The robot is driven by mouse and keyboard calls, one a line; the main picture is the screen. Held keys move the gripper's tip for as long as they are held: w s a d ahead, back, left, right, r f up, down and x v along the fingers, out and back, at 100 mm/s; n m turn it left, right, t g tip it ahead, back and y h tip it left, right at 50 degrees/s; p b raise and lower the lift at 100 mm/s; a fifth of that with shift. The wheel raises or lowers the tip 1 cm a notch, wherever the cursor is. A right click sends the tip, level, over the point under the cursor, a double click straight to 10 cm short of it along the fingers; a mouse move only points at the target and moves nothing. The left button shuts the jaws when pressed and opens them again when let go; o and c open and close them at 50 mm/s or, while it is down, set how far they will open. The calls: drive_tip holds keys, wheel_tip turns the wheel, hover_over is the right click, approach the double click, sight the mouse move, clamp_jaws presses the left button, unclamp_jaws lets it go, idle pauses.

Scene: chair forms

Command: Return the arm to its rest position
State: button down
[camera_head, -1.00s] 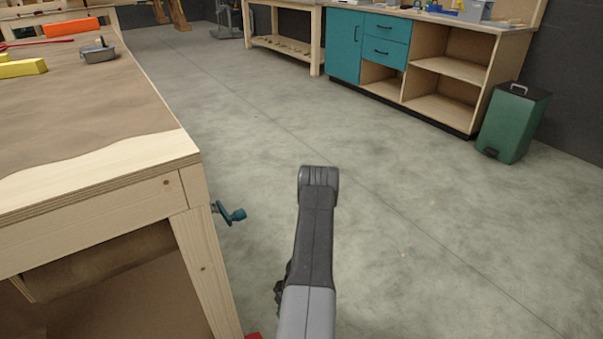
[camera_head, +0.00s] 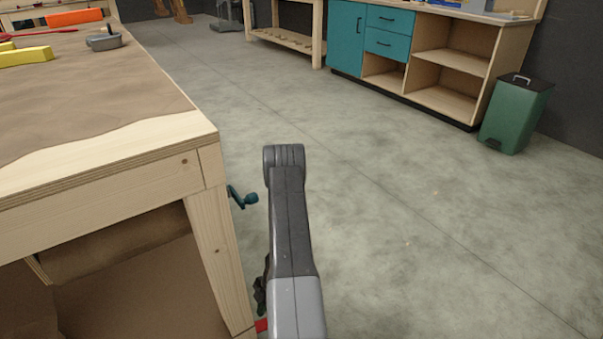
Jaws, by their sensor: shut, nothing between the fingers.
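My arm (camera_head: 290,225) rises from the bottom edge of the head view, grey below and dark grey above, with a rounded joint (camera_head: 284,157) at its top. It stands over the open floor, just right of the workbench's near corner. Small dark parts show at the arm's lower left, mostly hidden behind it; I cannot make out what they are. My gripper's fingers do not show.
The wooden workbench (camera_head: 165,138) fills the left, with a teal crank (camera_head: 243,197) on its side close to the arm. A yellow block (camera_head: 25,57) and a grey tool (camera_head: 103,39) lie on it. A teal cabinet (camera_head: 345,40) and green bin (camera_head: 516,115) stand behind. The floor right is clear.

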drive_tip(key=s+p+v, duration=0.1)
drive_tip(key=p+v, duration=0.4)
drive_tip(key=v, duration=0.6)
drive_tip(key=shift+a+r, duration=0.35)
